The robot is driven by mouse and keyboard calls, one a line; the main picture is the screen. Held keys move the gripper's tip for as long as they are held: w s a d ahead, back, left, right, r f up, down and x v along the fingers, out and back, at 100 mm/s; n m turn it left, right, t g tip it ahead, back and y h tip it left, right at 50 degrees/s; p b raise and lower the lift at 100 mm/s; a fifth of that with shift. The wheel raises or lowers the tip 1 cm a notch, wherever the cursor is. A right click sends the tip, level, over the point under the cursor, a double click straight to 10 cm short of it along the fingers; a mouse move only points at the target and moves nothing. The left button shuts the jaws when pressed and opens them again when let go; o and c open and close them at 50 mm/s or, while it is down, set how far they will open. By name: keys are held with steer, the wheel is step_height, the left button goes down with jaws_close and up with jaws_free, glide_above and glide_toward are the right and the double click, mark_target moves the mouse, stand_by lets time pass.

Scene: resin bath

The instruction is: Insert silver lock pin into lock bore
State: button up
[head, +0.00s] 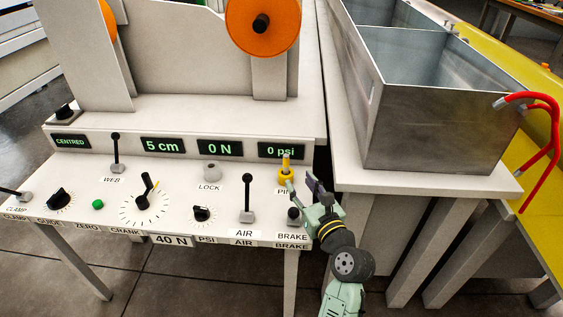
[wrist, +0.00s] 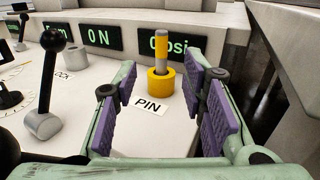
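The lock pin (head: 286,160) stands upright in a yellow holder (head: 286,178) beside the PIN label. In the wrist view the pin (wrist: 160,45) shows yellow with a silver-grey band, and its lower end is hidden in the holder (wrist: 161,86). My gripper (head: 301,187) is open and empty at the panel's right end. In the wrist view the pin stands beyond and between its purple-padded fingers (wrist: 163,78).
A black-knobbed AIR lever (head: 247,198) and a BRAKE knob (head: 293,215) stand near my gripper. Small displays (head: 220,148) line the back of the panel. A metal bath (head: 440,115) stands to the right. The panel between pin and bore looks clear.

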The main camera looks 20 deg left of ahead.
mark_target(287, 164)
steer(key=x, duration=0.4)
steer(key=shift+w+a+r+p, duration=0.1)
steer(key=shift+w+a+p, duration=0.15)
steer(key=shift+p, duration=0.05)
steer(key=shift+f+p+x, duration=0.15)
steer(key=shift+p+x, duration=0.05)
steer(key=shift+x, duration=1.3)
steer(key=shift+f+p+x, duration=0.15)
steer(key=shift+p+x, duration=0.05)
steer(key=shift+x, duration=1.35)
steer(key=shift+d, duration=0.1)
steer(key=shift+c, duration=0.3)
jaws_close()
